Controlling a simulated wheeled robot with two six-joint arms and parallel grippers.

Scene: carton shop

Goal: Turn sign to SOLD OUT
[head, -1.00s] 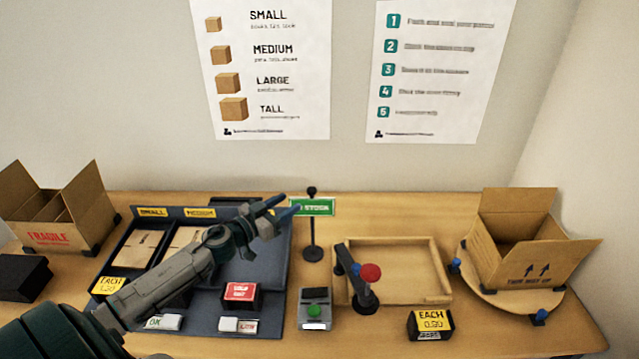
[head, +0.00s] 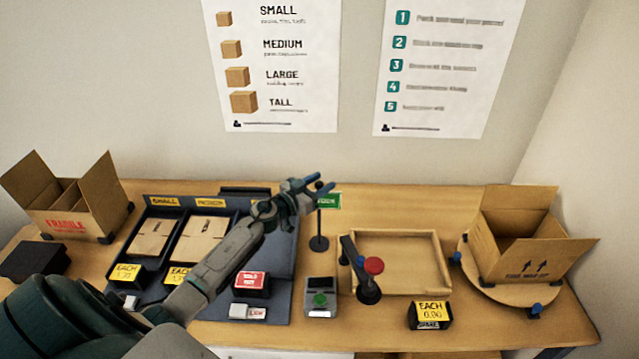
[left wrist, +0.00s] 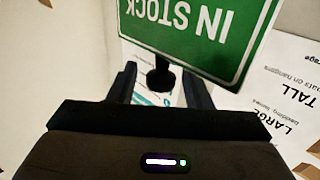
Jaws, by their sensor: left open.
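The green sign (head: 329,201) hangs on a dark stand (head: 319,243) behind the grey device with the green button. In the left wrist view the sign (left wrist: 205,30) reads IN STOCK, upside down in that picture, and is close to my gripper. My left gripper (head: 325,187) is open at the sign's left side and covers part of it in the head view. In the left wrist view a dark round knob of the stand (left wrist: 161,78) shows between the open fingers of the gripper (left wrist: 160,88). I cannot tell whether the fingers touch it. My right gripper is not in view.
A red SOLD OUT block (head: 252,282) sits on the dark tray board (head: 283,255). An open carton (head: 520,250) is at the right, a FRAGILE carton (head: 65,226) at the left.

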